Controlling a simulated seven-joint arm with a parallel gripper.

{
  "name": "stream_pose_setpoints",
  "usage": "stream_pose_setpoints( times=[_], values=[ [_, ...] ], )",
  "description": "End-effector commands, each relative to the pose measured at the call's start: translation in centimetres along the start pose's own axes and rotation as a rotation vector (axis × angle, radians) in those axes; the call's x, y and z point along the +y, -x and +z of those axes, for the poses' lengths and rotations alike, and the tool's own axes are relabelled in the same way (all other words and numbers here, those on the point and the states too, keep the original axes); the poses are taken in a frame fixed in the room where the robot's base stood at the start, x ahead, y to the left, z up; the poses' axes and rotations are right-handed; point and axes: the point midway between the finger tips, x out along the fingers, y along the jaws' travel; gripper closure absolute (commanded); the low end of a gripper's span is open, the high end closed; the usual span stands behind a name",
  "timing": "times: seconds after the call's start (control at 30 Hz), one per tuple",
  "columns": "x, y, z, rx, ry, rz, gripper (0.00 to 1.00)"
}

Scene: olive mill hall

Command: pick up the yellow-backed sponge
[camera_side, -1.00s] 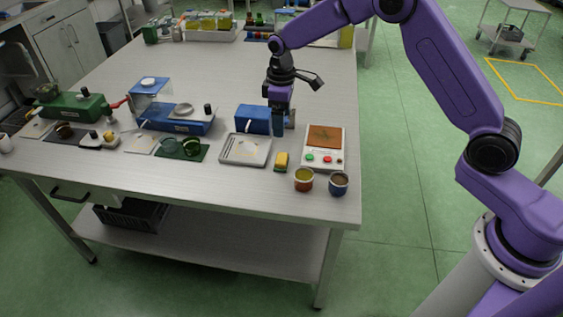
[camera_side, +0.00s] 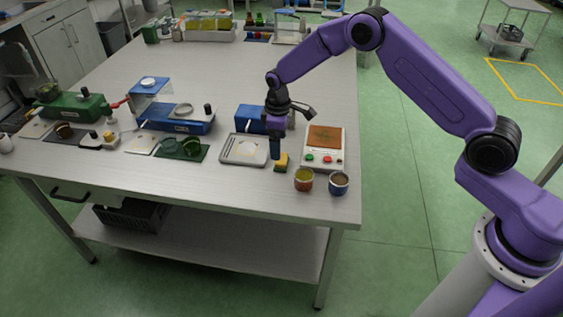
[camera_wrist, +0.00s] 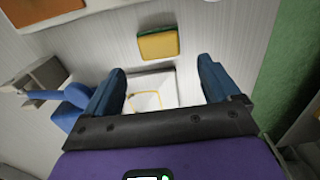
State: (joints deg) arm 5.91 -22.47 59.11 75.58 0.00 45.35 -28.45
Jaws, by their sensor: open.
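The yellow-backed sponge (camera_side: 282,163), a small block with a yellow top and a dark green edge, lies flat on the steel table. It also shows in the wrist view (camera_wrist: 158,44), just beyond my fingertips. My gripper (camera_side: 276,157) points down beside the sponge and partly overlaps it in the side view. In the wrist view my gripper (camera_wrist: 162,82) has its two blue fingers wide apart, with nothing between them. The sponge lies ahead of the gap, not between the fingers. Height above the table is hard to tell.
A pale tray (camera_side: 232,158) lies left of the sponge. A white scale with a brown plate (camera_side: 325,164) stands to its right. A blue box (camera_side: 249,118) stands behind.

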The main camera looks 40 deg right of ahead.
Motion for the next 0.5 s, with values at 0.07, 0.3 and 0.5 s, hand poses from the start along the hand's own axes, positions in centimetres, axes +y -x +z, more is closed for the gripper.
stream_pose_setpoints(
  times=[0.07,0.3,0.5],
  values=[
    [0.0,-0.3,0.0,0.001,0.000,0.000,0.11],
    [0.0,-3.1,0.9,-0.003,-0.001,-0.001,0.11],
    [0.0,-5.2,0.9,0.000,0.000,0.000,0.11]
  ],
)
